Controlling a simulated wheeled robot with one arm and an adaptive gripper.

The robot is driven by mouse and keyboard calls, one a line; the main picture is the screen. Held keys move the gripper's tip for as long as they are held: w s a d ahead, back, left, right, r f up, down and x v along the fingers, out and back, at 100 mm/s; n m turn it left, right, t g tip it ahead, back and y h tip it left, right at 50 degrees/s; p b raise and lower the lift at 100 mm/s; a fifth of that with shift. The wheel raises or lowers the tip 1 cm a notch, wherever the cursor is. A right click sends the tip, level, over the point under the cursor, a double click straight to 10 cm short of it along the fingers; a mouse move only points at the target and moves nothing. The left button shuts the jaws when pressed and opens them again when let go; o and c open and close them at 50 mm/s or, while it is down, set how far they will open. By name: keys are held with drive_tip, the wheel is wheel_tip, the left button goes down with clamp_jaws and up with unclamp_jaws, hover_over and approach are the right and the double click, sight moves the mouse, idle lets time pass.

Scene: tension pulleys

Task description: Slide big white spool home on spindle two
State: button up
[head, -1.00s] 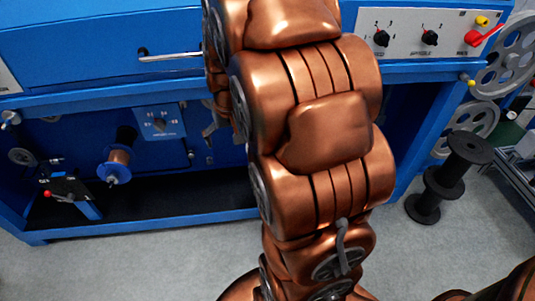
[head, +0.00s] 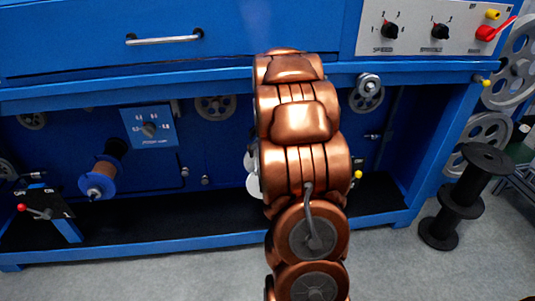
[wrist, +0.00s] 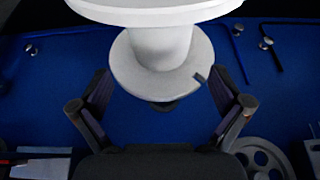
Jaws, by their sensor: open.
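The big white spool (wrist: 155,50) is at the top middle of the wrist view, with its near flange cut off by the top edge. Its lower flange has a dark notch at the right and faces the blue panel. In the head view only a white sliver of it (head: 252,185) shows to the left of my arm. My gripper (wrist: 160,88) is open, one finger on each side of the lower flange, with gaps visible. The gripper is hidden behind my arm in the head view. I cannot make out spindle two, nor how the spool sits on it.
A red-knobbed lever (head: 42,211) is lower left. A black spool (head: 458,195) stands on the floor at right. Grey pulleys (head: 367,93) are along the recess.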

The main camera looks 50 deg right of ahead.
sight(250, 164)
drive_tip(key=b+x, duration=0.2)
drive_tip(key=x, duration=0.4)
drive_tip(key=shift+w+f, duration=0.1)
drive_tip(key=shift+f, duration=0.2)
drive_tip(key=shift+c, duration=0.2)
drive_tip(key=c, duration=1.3)
drive_tip(key=shift+r+p, duration=0.15)
drive_tip(key=shift+p, duration=0.6)
